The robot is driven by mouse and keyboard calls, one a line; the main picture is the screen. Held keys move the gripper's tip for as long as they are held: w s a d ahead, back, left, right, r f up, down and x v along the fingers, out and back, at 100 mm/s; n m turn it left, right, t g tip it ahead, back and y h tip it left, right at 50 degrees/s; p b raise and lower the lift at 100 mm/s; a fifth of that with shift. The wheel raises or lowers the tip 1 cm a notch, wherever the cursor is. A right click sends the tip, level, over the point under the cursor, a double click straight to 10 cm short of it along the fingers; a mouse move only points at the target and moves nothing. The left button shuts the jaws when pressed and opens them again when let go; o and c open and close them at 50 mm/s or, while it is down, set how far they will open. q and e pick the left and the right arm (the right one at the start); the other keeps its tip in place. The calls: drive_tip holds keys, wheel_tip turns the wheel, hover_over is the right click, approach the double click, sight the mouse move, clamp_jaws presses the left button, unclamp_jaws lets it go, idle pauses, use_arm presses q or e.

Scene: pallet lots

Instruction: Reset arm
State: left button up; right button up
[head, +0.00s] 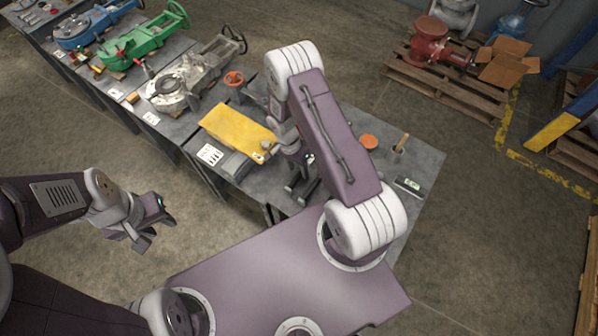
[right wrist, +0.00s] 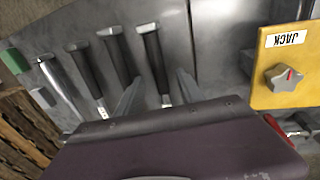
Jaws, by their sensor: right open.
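My right arm reaches over the grey workbench in the head view, its elbow raised. My right gripper (right wrist: 157,86) shows in the right wrist view as two grey fingers set apart, with nothing held between them. They are above the bench near several black-handled tools (right wrist: 88,68). In the head view the right fingertips are hard to make out behind the arm. My left gripper (head: 148,222) hangs over bare floor at the left, away from the bench, and I see nothing held in it. Its finger gap is too small and dark to judge.
A yellow box (head: 237,131) labelled JACK lies beside my right wrist. Grey, green (head: 140,42) and blue valves stand along the benches. An orange disc (head: 369,142) lies to the right. Pallets (head: 450,88) with a red valve are at the back right. Floor at left is clear.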

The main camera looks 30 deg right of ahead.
wheel_tip(320, 180, up, 6)
drive_tip(key=shift+w+a+r, duration=0.15)
drive_tip(key=shift+w+a, duration=0.25)
drive_tip(key=shift+w, duration=0.05)
wheel_tip(320, 180, up, 15)
drive_tip(key=w+a+n+t, duration=0.1)
drive_tip(key=a+t, duration=0.1)
drive_tip(key=t, duration=0.1)
drive_tip(key=s+a+r+n+y, duration=0.1)
drive_tip(key=s+a+n, duration=0.1)
drive_tip(key=s+n, duration=0.9)
drive_tip(key=shift+a+r, duration=0.2)
drive_tip(key=shift+r, duration=0.15)
